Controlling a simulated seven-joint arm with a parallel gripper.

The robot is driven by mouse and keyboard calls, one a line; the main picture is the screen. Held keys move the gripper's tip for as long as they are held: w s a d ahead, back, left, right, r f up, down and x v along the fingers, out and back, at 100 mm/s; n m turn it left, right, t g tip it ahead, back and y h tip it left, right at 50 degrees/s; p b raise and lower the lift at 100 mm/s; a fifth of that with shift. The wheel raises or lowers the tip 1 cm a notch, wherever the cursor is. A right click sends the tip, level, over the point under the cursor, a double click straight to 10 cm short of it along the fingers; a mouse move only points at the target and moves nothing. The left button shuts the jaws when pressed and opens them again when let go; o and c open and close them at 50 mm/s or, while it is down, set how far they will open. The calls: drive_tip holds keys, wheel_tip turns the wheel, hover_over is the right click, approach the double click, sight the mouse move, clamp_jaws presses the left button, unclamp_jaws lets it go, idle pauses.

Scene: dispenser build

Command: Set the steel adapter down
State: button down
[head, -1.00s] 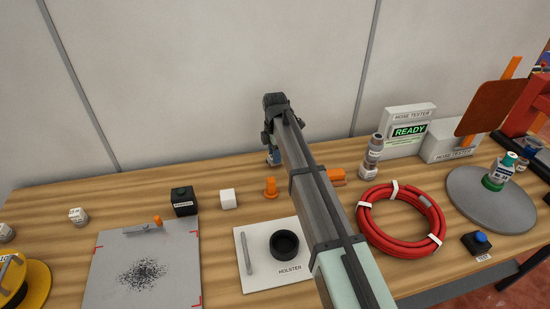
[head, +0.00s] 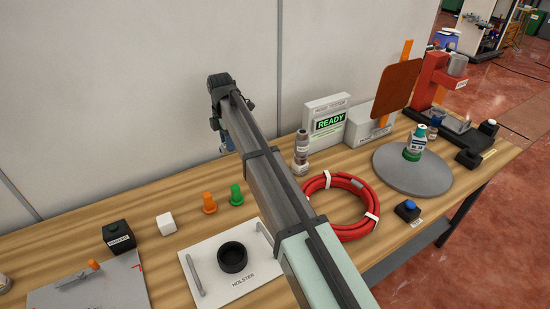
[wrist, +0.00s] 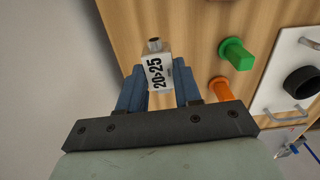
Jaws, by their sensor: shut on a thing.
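My gripper (wrist: 153,82) is shut on the steel adapter (wrist: 153,45), a light block with a metallic round end and a "20>25" label, held between the blue fingers. In the wrist view it is over the wood near the table's back edge; its height above the wood is hard to tell. In the head view my gripper (head: 226,143) is at the back edge, and the adapter is hidden behind the arm. A green adapter (wrist: 235,52) and an orange adapter (wrist: 222,87) stand to its right in the wrist view.
The holster plate (head: 202,262) with a black cup (head: 233,257) lies in front. A white cube (head: 166,224) and black button box (head: 119,236) are to the left. A bottle (head: 301,153), red hose coil (head: 327,182) and hose tester (head: 328,124) are to the right. The wall is close behind.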

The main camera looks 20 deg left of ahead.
drive_tip(key=w+d+m, duration=0.1)
drive_tip(key=w+d, duration=1.1)
drive_tip(key=d, duration=0.3)
drive_tip(key=shift+w+f+n, duration=0.15)
drive_tip(key=shift+f+n, duration=0.7)
drive_tip(key=shift+f, duration=0.75)
drive_tip(key=shift+w+f+n, duration=0.15)
drive_tip(key=shift+f+n, duration=0.65)
drive_tip(key=shift+f, duration=0.85)
drive_tip(key=shift+w+f+n, duration=0.15)
drive_tip(key=shift+f+n, duration=0.7)
drive_tip(key=shift+f, duration=0.75)
drive_tip(key=shift+f, duration=0.15)
drive_tip(key=c, duration=0.8)
unclamp_jaws()
wheel_tip(320, 180, up, 12)
drive_tip(key=shift+r, duration=0.15)
